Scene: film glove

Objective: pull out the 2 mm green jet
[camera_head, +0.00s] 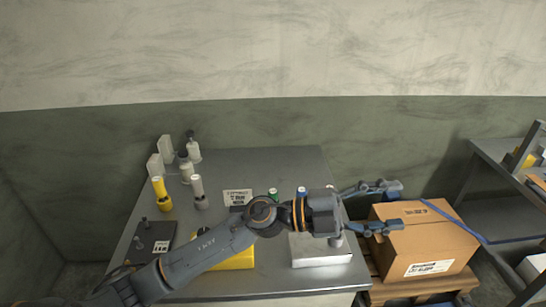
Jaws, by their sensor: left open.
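A small piece with a green part (273,193), perhaps the green jet, stands at the back middle of the steel table (265,165). Its lower part is hidden behind my left arm, and no size marking can be read. A similar piece with a blue part (302,189) stands to its right. My left gripper (396,207) is open and empty, its fingers spread and pointing right. It is past the table's right edge, in front of or above a cardboard box, and well to the right of the green piece. My right gripper is not in view.
The cardboard box (430,240) stands on a pallet right of the table. A silver block (322,252) and a yellow item (238,261) lie under my arm. Yellow (159,192) and grey (199,190) upright pieces stand at left, near a dark plate (158,236). A shelf (490,150) is at far right.

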